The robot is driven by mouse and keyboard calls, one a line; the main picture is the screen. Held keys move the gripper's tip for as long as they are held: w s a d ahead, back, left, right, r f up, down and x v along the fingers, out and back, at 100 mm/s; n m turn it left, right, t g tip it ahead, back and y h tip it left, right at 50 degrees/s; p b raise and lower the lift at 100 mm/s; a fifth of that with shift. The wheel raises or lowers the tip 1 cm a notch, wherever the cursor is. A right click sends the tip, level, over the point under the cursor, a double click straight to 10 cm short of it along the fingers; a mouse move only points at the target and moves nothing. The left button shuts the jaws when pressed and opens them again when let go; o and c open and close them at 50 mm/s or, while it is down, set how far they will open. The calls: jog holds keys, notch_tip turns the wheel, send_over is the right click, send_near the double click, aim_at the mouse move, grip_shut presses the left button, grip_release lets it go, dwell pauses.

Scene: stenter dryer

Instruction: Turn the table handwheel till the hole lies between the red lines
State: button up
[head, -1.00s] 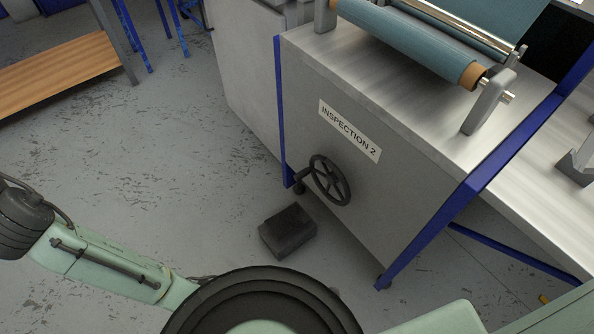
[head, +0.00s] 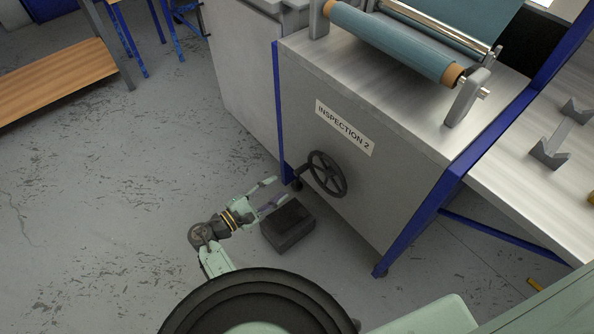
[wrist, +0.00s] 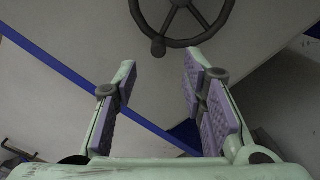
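The dark handwheel (head: 328,174) is on the grey side panel of the machine marked INSPECTION 2. Its crank knob (head: 296,184) sticks out at the wheel's lower left. My gripper (head: 277,191) is open and empty, left of the wheel and pointing toward it, apart from the knob. In the wrist view the wheel rim (wrist: 185,42) is at the top, with the knob (wrist: 158,48) in line with the gap between my open fingers (wrist: 158,65), beyond the tips. I cannot make out the hole or the red lines in either view.
A dark box (head: 288,226) stands on the floor just below my gripper and the wheel. Blue frame legs (head: 420,226) flank the panel. A blue-grey fabric roll (head: 395,42) lies on top. A wooden bench (head: 60,75) is at the far left; the floor between is clear.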

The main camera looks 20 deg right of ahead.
aim_at(300, 169)
jog(key=p+x, duration=0.1)
jog(key=x, duration=0.9)
jog(key=shift+w+d+p, duration=0.2)
jog(key=shift+p, duration=0.2)
grip_shut()
